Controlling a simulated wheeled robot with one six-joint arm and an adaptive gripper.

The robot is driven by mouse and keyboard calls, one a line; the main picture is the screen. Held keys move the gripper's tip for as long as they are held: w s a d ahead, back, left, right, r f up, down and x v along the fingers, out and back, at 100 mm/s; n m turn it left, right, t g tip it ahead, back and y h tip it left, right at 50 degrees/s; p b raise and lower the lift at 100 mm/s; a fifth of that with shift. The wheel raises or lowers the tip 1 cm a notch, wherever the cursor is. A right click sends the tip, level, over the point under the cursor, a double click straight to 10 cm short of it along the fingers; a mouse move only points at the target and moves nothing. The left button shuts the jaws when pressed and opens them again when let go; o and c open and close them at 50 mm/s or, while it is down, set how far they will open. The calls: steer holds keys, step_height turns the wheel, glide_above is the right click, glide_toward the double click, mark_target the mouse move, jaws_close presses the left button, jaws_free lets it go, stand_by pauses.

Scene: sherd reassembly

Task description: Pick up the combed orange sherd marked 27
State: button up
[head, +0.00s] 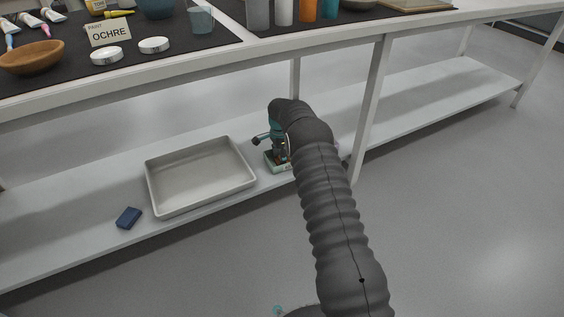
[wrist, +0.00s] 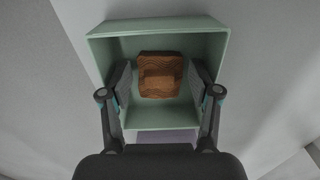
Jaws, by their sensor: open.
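In the wrist view, a brown-orange sherd (wrist: 161,76) with wavy combed lines lies inside a pale green open box (wrist: 102,42). No number can be read on it. My gripper (wrist: 160,83) is open, with one finger on each side of the sherd and its fingertips inside the box. I cannot tell whether the fingers touch the sherd. In the head view, my gripper (head: 279,153) reaches down at the green box (head: 273,166) on the lower shelf. My arm hides part of the box there, and the sherd is hard to make out.
The box stands on the white lower shelf (head: 90,190). A pale empty tray (head: 200,178) is left of it, and a small dark blue block (head: 128,218) lies further left. The tabletop edge (head: 200,65) runs above, and a table leg (head: 369,110) stands to the right.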

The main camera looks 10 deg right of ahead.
steer(key=shift+f, duration=0.25)
steer(key=c, duration=0.9)
steer(key=shift+c, duration=0.2)
steer(key=shift+r, duration=0.2)
